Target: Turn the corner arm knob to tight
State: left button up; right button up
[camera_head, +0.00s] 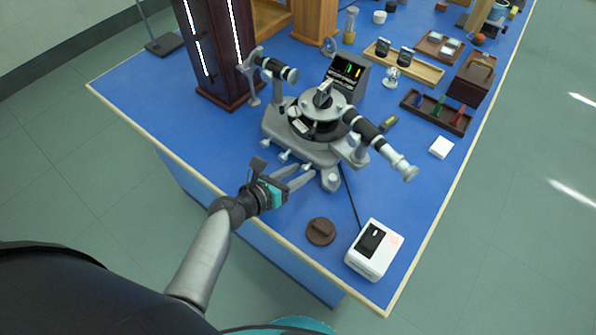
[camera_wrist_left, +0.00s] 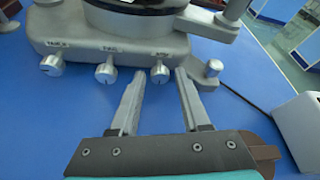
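The spectrometer (camera_head: 300,140) stands on the blue bench, its front edge facing my left arm. In the left wrist view, a row of silver knobs sits along its base: a left knob (camera_wrist_left: 52,65), a middle knob (camera_wrist_left: 106,73) and a right knob (camera_wrist_left: 160,73), each under a small label too blurred to read surely. A round silver piece (camera_wrist_left: 210,70) sticks out at the base's right corner. My left gripper (camera_head: 308,171) is open, its fingertips (camera_wrist_left: 159,72) on either side of the right knob; I cannot tell whether they touch it. My right gripper is not in view.
A brown disc (camera_head: 320,231) and a white box with a dark panel (camera_head: 373,249) sit at the bench's near right. A cable runs from the spectrometer toward the box. A tall dark wooden cabinet (camera_head: 219,50) stands at the back left. The bench's left front is clear.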

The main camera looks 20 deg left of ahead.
pick_arm(q)
grip_shut()
dwell(0.5)
jog(key=shift+s+d+m+y+p, duration=0.15)
jog(key=shift+m+y+p, duration=0.2)
jog(key=shift+m+y, duration=0.45)
jog(key=shift+d+m+t+y, duration=0.15)
jog(key=shift+m+t+y, duration=0.3)
jog(key=shift+m, duration=0.55)
jog(key=m+y+b, duration=0.1)
jog(key=m+t+b, duration=0.1)
jog(key=m, duration=0.1)
jog(key=shift+d+f+y+b, duration=0.15)
jog(key=shift+f+y+b, duration=0.15)
jog(key=shift+y, duration=0.05)
jog(key=m+b, duration=0.1)
jog(key=m+t+y+b, duration=0.1)
jog(key=m, duration=0.1)
jog(key=shift+s+d+f+t+y+b, duration=0.1)
jog(key=shift+t+y+b, duration=0.2)
jog(key=shift+b, duration=0.1)
jog(key=shift+m+t+b, duration=0.25)
jog(key=shift+m+b, duration=0.4)
jog(key=shift+m, duration=0.35)
